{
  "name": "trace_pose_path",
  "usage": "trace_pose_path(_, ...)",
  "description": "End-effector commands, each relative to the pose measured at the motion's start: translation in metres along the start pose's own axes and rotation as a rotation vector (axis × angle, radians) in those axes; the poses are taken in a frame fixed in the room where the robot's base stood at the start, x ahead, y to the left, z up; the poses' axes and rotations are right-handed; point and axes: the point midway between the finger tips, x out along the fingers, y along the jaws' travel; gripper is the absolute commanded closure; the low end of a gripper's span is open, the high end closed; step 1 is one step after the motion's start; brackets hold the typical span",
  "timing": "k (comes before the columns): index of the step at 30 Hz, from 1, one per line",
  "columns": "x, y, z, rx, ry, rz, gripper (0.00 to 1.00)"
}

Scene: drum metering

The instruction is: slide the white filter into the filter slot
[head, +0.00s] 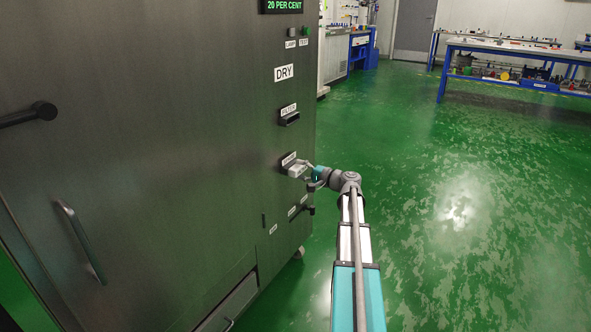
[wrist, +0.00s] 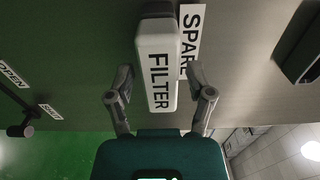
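The white filter (wrist: 158,75), a block marked FILTER, sits in the dark holder labelled SPARE (wrist: 190,40) on the cabinet front. It also shows small in the head view (head: 296,171). My gripper (wrist: 159,80) is open, with one finger on each side of the filter's outer end. A narrow gap shows between each finger and the filter. In the head view my gripper (head: 308,172) is at the filter. The filter slot (head: 290,119), a dark block under a FILTER label, is higher on the same panel. A dark block shows at the wrist view's upper right (wrist: 303,45).
The steel cabinet (head: 150,160) fills the left, with a DRY label (head: 284,72) above the slot. A dark lever (head: 308,210) sticks out below the spare holder. A long door handle (head: 80,242) is at lower left. Green floor (head: 450,200) to the right is clear.

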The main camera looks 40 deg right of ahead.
Motion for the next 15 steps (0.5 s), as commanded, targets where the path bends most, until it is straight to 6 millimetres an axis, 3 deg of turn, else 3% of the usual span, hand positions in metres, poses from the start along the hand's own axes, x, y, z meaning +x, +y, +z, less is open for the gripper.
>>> trace_pose_path(1,-0.0002,0.0000,0.0000,0.000,0.000,0.000,0.50)
trace_pose_path(9,-0.0003,0.0000,-0.0002,0.000,0.000,0.000,1.00)
trace_pose_path(15,-0.0006,0.0000,-0.0004,0.000,0.000,0.000,1.00)
